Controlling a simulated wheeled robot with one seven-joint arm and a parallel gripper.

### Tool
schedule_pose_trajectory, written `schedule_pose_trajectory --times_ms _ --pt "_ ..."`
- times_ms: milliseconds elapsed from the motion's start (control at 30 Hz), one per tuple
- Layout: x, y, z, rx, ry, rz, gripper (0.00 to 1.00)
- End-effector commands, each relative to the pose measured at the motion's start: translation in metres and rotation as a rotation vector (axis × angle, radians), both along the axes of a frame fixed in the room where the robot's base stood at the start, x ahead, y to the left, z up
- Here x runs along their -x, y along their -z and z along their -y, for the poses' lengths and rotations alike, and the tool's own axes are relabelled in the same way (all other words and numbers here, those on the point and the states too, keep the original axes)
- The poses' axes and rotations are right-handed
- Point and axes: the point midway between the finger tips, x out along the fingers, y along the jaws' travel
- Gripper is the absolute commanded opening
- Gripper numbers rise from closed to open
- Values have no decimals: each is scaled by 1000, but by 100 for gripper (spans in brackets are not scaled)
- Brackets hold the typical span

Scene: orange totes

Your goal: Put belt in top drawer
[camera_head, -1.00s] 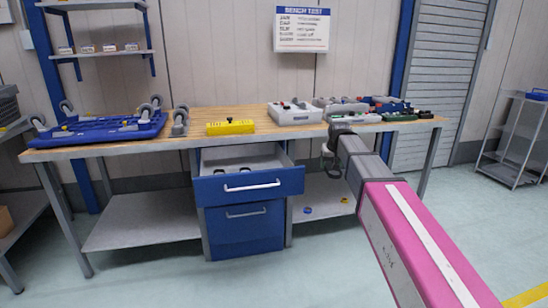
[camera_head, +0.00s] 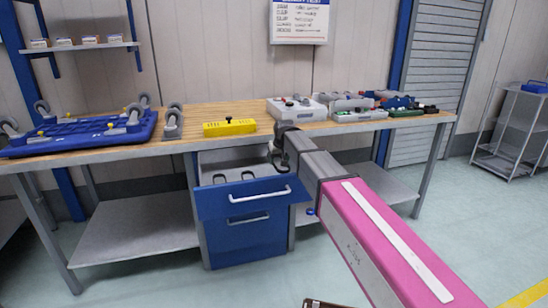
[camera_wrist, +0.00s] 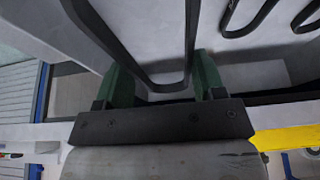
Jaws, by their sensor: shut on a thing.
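The top drawer (camera_head: 243,203) under the bench is pulled open, with a blue front and a pale inside. My gripper (camera_wrist: 163,76) is shut on a black belt (camera_wrist: 152,84), which hangs as a loop between the green fingers. In the head view the gripper (camera_head: 280,146) is above the right rear part of the open drawer, below the bench top's front edge. Other dark belts (camera_wrist: 245,22) lie on the drawer's pale floor. In the head view the held belt is small and partly hidden by my arm.
The wooden bench (camera_head: 190,125) holds a blue tray (camera_head: 85,133), a yellow block (camera_head: 229,127) and grey boxes (camera_head: 297,108). A closed lower drawer (camera_head: 245,240) is under the open one. The bench edge runs close above the gripper.

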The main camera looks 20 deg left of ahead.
Motion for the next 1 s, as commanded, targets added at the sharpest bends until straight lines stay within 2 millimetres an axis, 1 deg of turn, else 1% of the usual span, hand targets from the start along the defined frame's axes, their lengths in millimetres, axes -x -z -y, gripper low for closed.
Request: schedule_pose_trajectory --times_ms 267,600,700,1000 --pt "0 13 0 0 0 0 40" --pt "0 42 0 1 0 -1 40" --pt "0 48 0 1 0 -1 40" --pt "0 50 0 -1 1 1 40"
